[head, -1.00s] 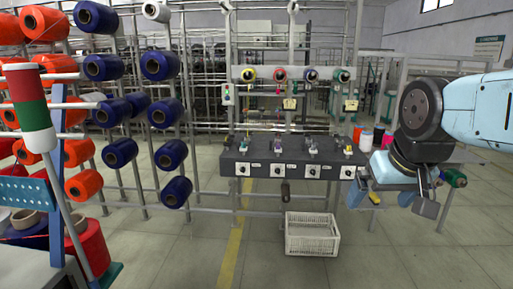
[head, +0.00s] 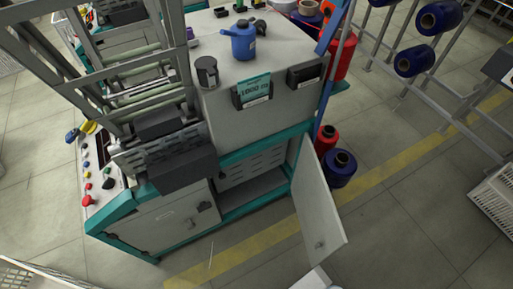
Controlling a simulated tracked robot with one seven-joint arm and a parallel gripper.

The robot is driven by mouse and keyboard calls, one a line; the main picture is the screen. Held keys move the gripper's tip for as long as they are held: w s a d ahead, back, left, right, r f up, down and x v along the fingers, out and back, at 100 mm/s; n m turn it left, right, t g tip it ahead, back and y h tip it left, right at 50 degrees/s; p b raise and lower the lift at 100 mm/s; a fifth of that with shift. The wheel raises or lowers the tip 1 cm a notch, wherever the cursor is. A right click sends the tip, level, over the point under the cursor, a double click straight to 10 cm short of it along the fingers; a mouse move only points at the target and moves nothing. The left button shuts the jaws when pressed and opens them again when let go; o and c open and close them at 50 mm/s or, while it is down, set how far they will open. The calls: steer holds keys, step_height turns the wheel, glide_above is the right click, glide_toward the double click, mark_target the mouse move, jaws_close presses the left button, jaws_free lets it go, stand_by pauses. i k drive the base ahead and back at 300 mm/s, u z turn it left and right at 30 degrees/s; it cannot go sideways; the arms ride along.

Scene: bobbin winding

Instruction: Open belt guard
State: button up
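A grey and teal machine (head: 265,120) fills the middle of the head view, seen from above. On its lower front, a pale panel door (head: 318,205) hangs swung out on the right side, with a small latch near its lower end. The space behind it, with a slotted back plate (head: 245,165), is exposed. To the left, a second pale panel (head: 165,228) with a dark handle (head: 204,206) looks closed. I cannot tell which panel is the belt guard. My gripper is not in view.
A blue can (head: 243,42) and a dark cup (head: 207,72) stand on the machine top. A button panel (head: 98,185) is at the left. Red (head: 326,139) and blue (head: 341,168) spools stand on the floor behind the open door. A white crate (head: 494,200) is at right. Floor in front is largely clear.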

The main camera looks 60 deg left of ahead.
mark_target(232, 175)
steer(key=u, duration=0.1)
steer(key=k, duration=0.8)
steer(key=u, duration=0.9)
steer(key=i, duration=0.1)
steer(key=u, duration=1.4)
steer(key=i, duration=0.45)
steer(key=z, duration=1.5)
